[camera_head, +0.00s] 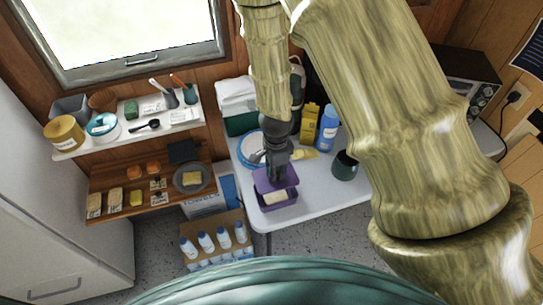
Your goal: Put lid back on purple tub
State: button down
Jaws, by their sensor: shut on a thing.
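The purple tub (279,210) stands open near the front edge of the white table. A pale block (274,198) shows inside it. My gripper (275,167) is shut on the purple lid (275,183), just behind and above the tub. The lid looks tilted and covers part of the tub's far side from view. I cannot tell whether the lid touches the tub's rim.
On the white table (312,192), a blue-rimmed plate (248,151), a yellow box (309,123), a blue bottle (327,129) and a dark green mug (344,165) stand close by. Shelves with small items (192,178) are at left. A box of bottles (214,240) sits below.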

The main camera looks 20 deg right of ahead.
jog(key=shift+s+f+b, duration=0.25)
jog(key=shift+f+b, duration=0.1)
jog(key=shift+b, duration=0.15)
jog(key=shift+w+d+f+b, duration=0.1)
jog(key=shift+w+f+b, duration=0.1)
jog(key=shift+f+b, duration=0.4)
notch_tip(320, 180, down, 2)
jog(key=shift+s+f+b, duration=0.15)
jog(key=shift+f+b, duration=0.05)
jog(key=shift+b, duration=1.05)
jog(key=shift+f+b, duration=0.3)
jog(key=shift+f, duration=0.65)
jog(key=shift+p, duration=0.55)
jog(key=shift+f+p, duration=0.35)
jog(key=shift+f, duration=0.05)
dwell(0.5)
jog(key=c, duration=1.3)
grip_release()
jog(key=shift+c, duration=0.2)
